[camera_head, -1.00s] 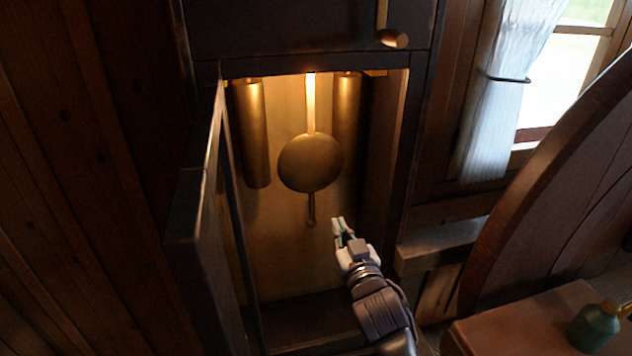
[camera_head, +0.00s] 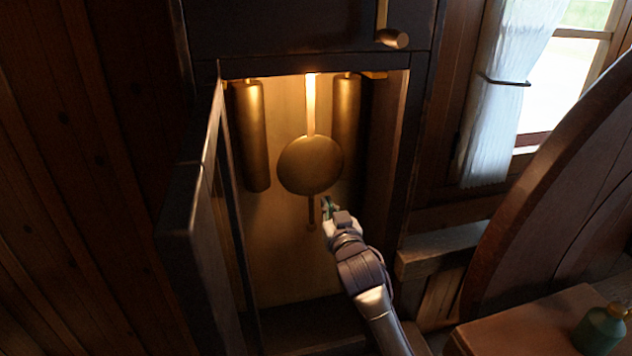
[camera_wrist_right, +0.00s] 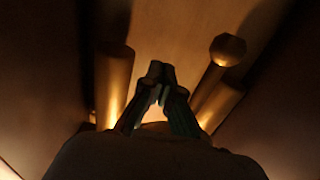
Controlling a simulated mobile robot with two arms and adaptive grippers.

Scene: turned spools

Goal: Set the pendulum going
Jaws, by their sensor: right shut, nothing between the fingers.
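The pendulum has a round brass bob (camera_head: 310,164) on a bright flat rod (camera_head: 311,105) inside the open clock case. A short stem (camera_head: 311,212) sticks out below the bob. My right gripper (camera_head: 326,204) is inside the case, just below and right of the bob, close to the stem. Its fingers are shut and empty; I cannot tell whether they touch the pendulum. In the right wrist view the fingertips (camera_wrist_right: 160,72) are together before the brass back, with brass cylindrical parts on both sides. My left gripper is not in view.
Brass weights hang left (camera_head: 254,136) and right (camera_head: 346,112) of the pendulum. The case door (camera_head: 190,220) stands open at the left. The case's right side wall (camera_head: 388,150) is near my arm. A green bottle (camera_head: 600,328) stands on a wooden surface at the lower right.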

